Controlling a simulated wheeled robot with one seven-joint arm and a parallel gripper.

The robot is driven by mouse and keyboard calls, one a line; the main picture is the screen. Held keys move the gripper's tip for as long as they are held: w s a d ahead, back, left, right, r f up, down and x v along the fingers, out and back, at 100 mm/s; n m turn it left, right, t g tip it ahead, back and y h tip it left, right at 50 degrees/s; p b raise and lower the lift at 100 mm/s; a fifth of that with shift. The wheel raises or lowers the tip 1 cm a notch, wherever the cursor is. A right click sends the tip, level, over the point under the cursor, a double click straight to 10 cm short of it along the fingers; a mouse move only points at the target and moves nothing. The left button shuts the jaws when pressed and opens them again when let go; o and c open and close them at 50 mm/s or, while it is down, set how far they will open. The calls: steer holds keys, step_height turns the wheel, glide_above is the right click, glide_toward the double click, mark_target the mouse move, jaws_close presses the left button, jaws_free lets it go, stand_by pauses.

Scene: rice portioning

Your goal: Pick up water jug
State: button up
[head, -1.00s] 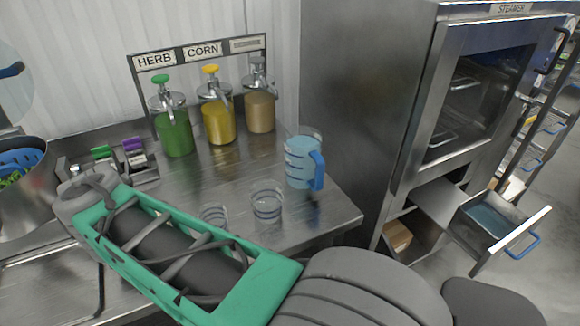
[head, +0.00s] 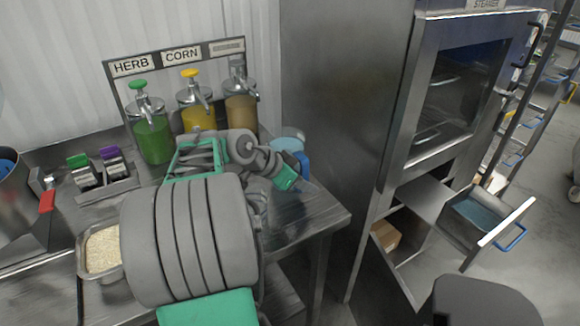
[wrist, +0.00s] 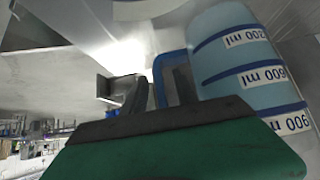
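The water jug (head: 288,143) is a clear jug of blue water with a blue handle (head: 304,165). It stands near the right end of the steel counter, partly hidden by my arm in the head view. In the wrist view the jug (wrist: 240,65) is close on the right, its ml markings tilted, with the blue handle (wrist: 158,70) beside it. My gripper (wrist: 158,88) is open. Its two fingers are at the handle, one on the outer side and one overlapping the handle's opening. I cannot tell whether they touch it.
Green, yellow and tan pump dispensers (head: 195,108) stand behind my arm. A steel pan of rice (head: 103,248) is at the front left. The steamer cabinet (head: 345,120) rises just right of the counter, with an open drawer (head: 490,218) low down.

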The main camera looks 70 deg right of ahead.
steer(key=shift+c, duration=0.3)
jaws_close()
stand_by(1.1)
steer(key=shift+d+r, duration=0.1)
steer(key=shift+d, duration=0.05)
